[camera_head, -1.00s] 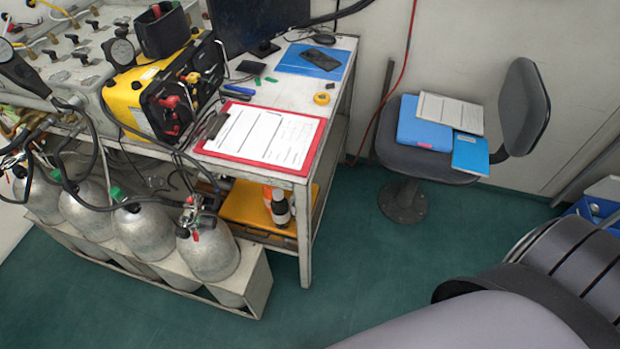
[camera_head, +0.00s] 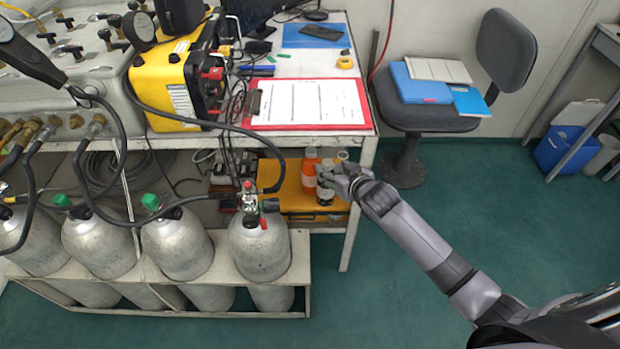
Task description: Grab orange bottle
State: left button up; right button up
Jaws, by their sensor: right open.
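The orange bottle (camera_head: 309,168) stands upright on a yellow case (camera_head: 287,204) on the lower shelf of the table. A dark bottle (camera_head: 325,192) with a pale label stands just in front and to the right of it, partly behind my gripper. My right gripper (camera_head: 330,174) is open at the shelf's front right corner. It is to the right of the orange bottle, close to the dark bottle; whether it touches that one I cannot tell. My left gripper is not in view.
A table leg (camera_head: 358,215) stands right by my right gripper. The tabletop with a red clipboard (camera_head: 308,103) overhangs the shelf. Several grey cylinders (camera_head: 259,246) stand in a rack to the left. A chair (camera_head: 428,115) is at the back.

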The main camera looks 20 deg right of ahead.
send_near(313, 153)
jog(key=b+x, duration=0.1)
jog(key=x, duration=0.2)
jog(key=shift+s+f, duration=0.1)
jog(key=shift+f, duration=0.1)
jog(key=shift+w+f+b, duration=0.35)
jog(key=shift+w, duration=0.25)
jog(key=shift+b+x, duration=0.85)
jog(key=shift+x, duration=1.7)
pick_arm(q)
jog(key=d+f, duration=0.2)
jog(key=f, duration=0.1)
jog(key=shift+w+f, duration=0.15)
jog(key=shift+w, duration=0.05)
pick_arm(e)
jog(key=shift+w+a+r, duration=0.1)
jog(key=shift+w+r, duration=0.05)
jog(key=shift+r, duration=0.1)
jog(key=shift+c, duration=0.6)
grip_shut()
